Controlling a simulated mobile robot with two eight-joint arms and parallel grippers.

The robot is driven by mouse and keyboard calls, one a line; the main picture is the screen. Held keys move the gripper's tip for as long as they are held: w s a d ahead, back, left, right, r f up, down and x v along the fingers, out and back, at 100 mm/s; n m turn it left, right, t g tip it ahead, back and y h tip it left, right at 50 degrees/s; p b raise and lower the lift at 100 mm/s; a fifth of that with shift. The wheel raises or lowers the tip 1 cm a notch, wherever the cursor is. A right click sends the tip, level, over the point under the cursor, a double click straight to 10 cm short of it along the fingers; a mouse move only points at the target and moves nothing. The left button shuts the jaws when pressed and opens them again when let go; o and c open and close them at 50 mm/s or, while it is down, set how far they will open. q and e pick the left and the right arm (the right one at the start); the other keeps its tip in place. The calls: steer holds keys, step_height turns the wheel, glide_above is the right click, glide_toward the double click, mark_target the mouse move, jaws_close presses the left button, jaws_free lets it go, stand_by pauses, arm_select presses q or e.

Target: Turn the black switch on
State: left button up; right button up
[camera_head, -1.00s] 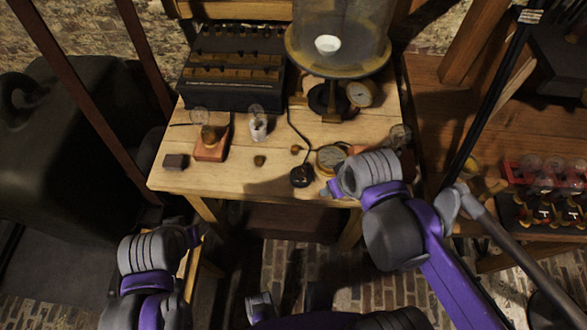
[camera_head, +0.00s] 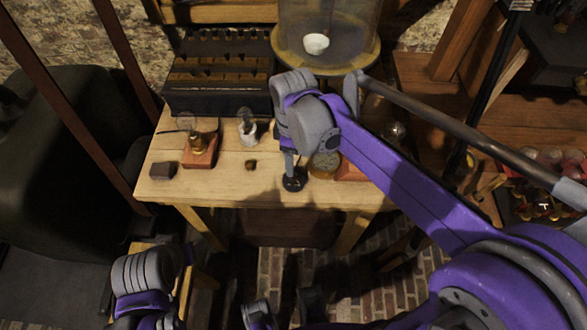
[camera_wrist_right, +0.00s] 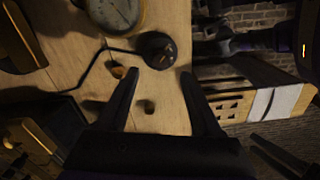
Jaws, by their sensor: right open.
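The black switch (camera_head: 294,182) is a small round black piece near the front edge of the wooden table (camera_head: 225,180). In the right wrist view the switch (camera_wrist_right: 157,50) has a small brassy mark on top, and a dark cable runs from it to the left. My right gripper (camera_wrist_right: 159,72) is open and empty, its two fingertips on either side of the line to the switch and seemingly apart from it. In the head view my right wrist partly hides the area just behind the switch. My left forearm is low at the left; its gripper does not show.
A round gauge (camera_head: 325,163) lies right of the switch. A brass piece on a red block (camera_head: 200,150), a small white-based glass piece (camera_head: 248,132) and a dark block (camera_head: 164,170) stand left. A slotted black box (camera_head: 218,95) and a glass jar (camera_head: 325,30) stand behind.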

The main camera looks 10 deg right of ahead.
step_height(320, 180, down, 6)
steer(key=shift+r, duration=0.1)
jaws_close()
stand_by(0.5)
